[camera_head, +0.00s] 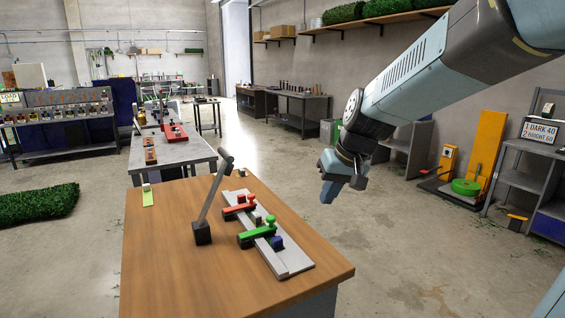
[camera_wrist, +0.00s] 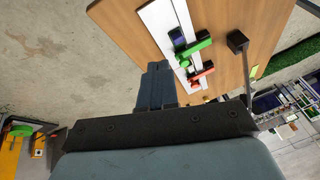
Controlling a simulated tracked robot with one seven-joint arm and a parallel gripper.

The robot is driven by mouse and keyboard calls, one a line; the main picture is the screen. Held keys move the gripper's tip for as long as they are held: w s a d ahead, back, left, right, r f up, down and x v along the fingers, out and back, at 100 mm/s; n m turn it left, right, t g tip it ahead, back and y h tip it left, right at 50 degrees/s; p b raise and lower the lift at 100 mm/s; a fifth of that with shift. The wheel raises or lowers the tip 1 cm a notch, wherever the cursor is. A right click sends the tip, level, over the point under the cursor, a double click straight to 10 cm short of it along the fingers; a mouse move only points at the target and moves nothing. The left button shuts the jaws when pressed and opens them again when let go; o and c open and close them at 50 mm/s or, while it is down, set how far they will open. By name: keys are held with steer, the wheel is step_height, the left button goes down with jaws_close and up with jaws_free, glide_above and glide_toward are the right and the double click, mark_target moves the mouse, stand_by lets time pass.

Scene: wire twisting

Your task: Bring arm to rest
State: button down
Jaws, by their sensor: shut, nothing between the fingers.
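My gripper (camera_head: 330,189) hangs in the air to the right of the wooden table (camera_head: 160,250), pointing downward. Its fingers are shut with nothing between them. My arm reaches in from the upper right of the head view. In the wrist view my gripper (camera_wrist: 157,75) shows as blue-grey fingers closed together, with the table's edge beyond them. On the table a grey plate (camera_head: 290,262) carries a red clamp (camera_head: 238,208) and a green clamp (camera_head: 257,234). They also show in the wrist view, the green clamp (camera_wrist: 194,47) and the red clamp (camera_wrist: 203,74).
A grey lever on a black block (camera_head: 202,233) stands on the table, left of the plate. A grey bench (camera_head: 175,155) stands behind. Shelves (camera_head: 515,175) and an orange stand with a green disc (camera_head: 467,187) are at the right. The floor below my gripper is clear.

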steer(key=s+d+r+m+t+h, duration=0.2)
steer(key=s+d+r+h, duration=0.1)
steer(key=s+d, duration=1)
steer(key=s, duration=0.3)
steer(key=shift+s+r, duration=0.35)
